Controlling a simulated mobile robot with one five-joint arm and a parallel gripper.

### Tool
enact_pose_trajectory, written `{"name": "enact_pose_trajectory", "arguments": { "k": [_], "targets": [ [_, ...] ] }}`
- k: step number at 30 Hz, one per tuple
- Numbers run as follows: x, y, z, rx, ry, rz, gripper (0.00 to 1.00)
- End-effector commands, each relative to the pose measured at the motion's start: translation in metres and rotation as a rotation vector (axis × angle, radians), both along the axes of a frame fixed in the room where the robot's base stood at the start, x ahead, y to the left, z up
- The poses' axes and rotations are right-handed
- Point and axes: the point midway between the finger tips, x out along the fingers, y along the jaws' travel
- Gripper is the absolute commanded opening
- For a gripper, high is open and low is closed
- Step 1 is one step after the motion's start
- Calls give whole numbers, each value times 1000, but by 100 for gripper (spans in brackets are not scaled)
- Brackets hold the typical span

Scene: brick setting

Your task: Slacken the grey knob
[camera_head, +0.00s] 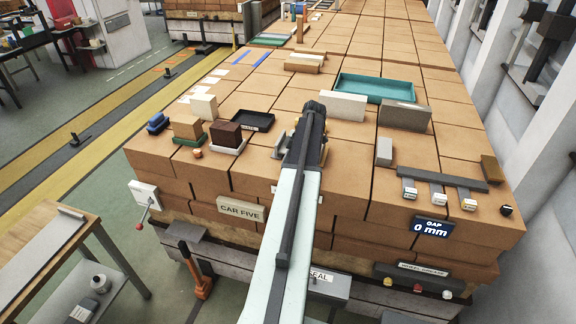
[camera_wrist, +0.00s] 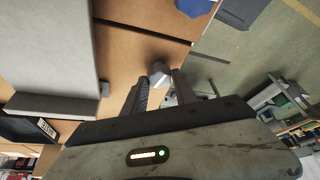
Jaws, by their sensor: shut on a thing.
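The grey knob (camera_wrist: 158,73) shows in the wrist view as a small, pale, faceted piece between the tips of my gripper (camera_wrist: 160,84). My gripper is shut on it, with one dark finger on each side. The knob sits near the edge of an orange-brown brick face, and its mount is hidden. In the head view my pale arm reaches up the middle over the brick stack. Its dark end (camera_head: 312,125) is seen from behind, and the knob is hidden there.
Brown and tan blocks (camera_head: 186,127), a black tray (camera_head: 252,120), a white block (camera_head: 343,106) and a teal tray (camera_head: 376,88) stand on the bricks. A grey slab (camera_wrist: 45,45) lies left in the wrist view.

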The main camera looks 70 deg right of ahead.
Motion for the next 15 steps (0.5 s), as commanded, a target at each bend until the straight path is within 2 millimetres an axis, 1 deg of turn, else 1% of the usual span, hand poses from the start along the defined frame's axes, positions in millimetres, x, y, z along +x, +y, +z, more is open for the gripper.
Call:
{"name": "enact_pose_trajectory", "arguments": {
  "k": [6,15],
  "targets": [
    [-1,-2,0,0,5,124,0],
    [0,-2,0,-1,3,208,0]
  ]
}}
